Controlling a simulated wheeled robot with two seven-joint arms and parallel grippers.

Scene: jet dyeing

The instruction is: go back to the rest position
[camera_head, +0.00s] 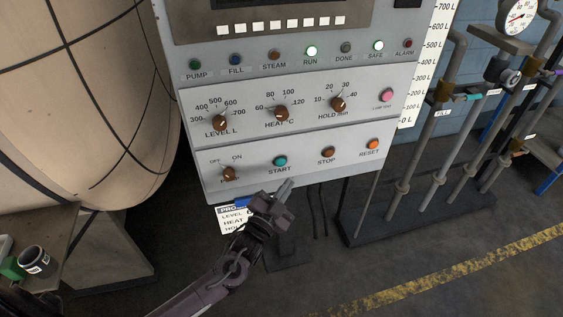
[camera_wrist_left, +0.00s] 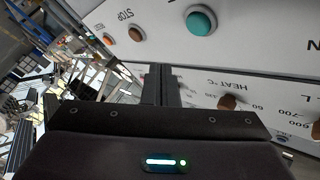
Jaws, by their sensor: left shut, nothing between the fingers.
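My left gripper (camera_head: 284,190) is in front of the lower edge of the grey control panel (camera_head: 340,158), just below the teal START button (camera_head: 280,161). Its fingers are shut together and hold nothing. In the left wrist view the shut fingers (camera_wrist_left: 161,84) point toward the panel, with the START button (camera_wrist_left: 201,20) above and right of them and the STOP button (camera_wrist_left: 136,33) above and left. I cannot tell from the frames whether the fingers touch the panel. My right gripper is in neither view.
The RUN lamp (camera_head: 311,51) and SAFE lamp (camera_head: 377,45) glow green. A large tan vessel (camera_head: 85,95) stands at the left. A table with a dark cup (camera_head: 34,259) is at the lower left. Pipes (camera_head: 436,135) rise at the right. Open floor with a yellow line (camera_head: 440,278) lies at the lower right.

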